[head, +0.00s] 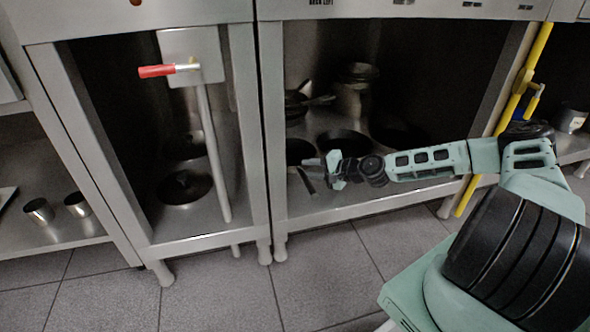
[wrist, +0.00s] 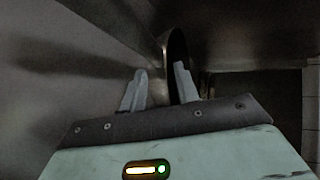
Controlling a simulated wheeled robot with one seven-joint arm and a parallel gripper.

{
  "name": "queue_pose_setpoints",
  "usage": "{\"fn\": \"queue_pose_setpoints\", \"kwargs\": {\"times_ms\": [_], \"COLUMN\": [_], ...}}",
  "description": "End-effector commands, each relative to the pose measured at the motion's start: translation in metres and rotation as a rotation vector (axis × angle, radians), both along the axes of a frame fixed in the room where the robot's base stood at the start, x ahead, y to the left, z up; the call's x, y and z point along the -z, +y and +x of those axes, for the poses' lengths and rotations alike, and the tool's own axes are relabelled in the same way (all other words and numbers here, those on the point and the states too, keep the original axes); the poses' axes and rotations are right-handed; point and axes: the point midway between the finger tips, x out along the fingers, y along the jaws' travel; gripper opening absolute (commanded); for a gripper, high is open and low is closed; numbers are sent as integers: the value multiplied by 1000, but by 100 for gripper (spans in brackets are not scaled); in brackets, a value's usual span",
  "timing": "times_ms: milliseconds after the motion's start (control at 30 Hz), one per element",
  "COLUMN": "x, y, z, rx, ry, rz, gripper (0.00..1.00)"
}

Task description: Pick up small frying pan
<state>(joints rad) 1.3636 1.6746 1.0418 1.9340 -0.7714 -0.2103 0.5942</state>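My gripper (head: 314,168) reaches into the middle cabinet bay, low over its shelf, beside a small dark round pan (head: 299,150). In the wrist view, the two fingers of my gripper (wrist: 160,80) stand apart. A round pan with a metal rim (wrist: 166,48) and dark inside is seen nearly edge-on just beyond them; its near edge runs down between the fingers and partly behind the right one. I cannot tell whether a finger touches it. Another dark pan (head: 343,141) lies right behind my gripper. Which pan is the small frying pan is not certain.
Stacked pots (head: 353,92) and a pan with a handle (head: 308,100) stand farther back. The shelf's front edge (head: 365,200) runs below my arm. A yellow pipe (head: 522,85) is at right. The left bay has a red-handled lever (head: 157,71). Metal cups (head: 39,210) stand far left.

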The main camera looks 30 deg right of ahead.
Motion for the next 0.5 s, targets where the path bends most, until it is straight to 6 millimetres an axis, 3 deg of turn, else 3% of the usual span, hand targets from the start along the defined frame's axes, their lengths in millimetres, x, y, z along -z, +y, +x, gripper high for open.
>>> {"fn": "queue_pose_setpoints", "kwargs": {"times_ms": [33, 200, 500], "x": [9, 13, 11], "y": [4, 12, 14], "z": [5, 22, 26], "rx": [-2, -1, 1], "ry": [0, 0, 0], "rz": [-3, -2, 1], "gripper": [31, 31, 31]}}
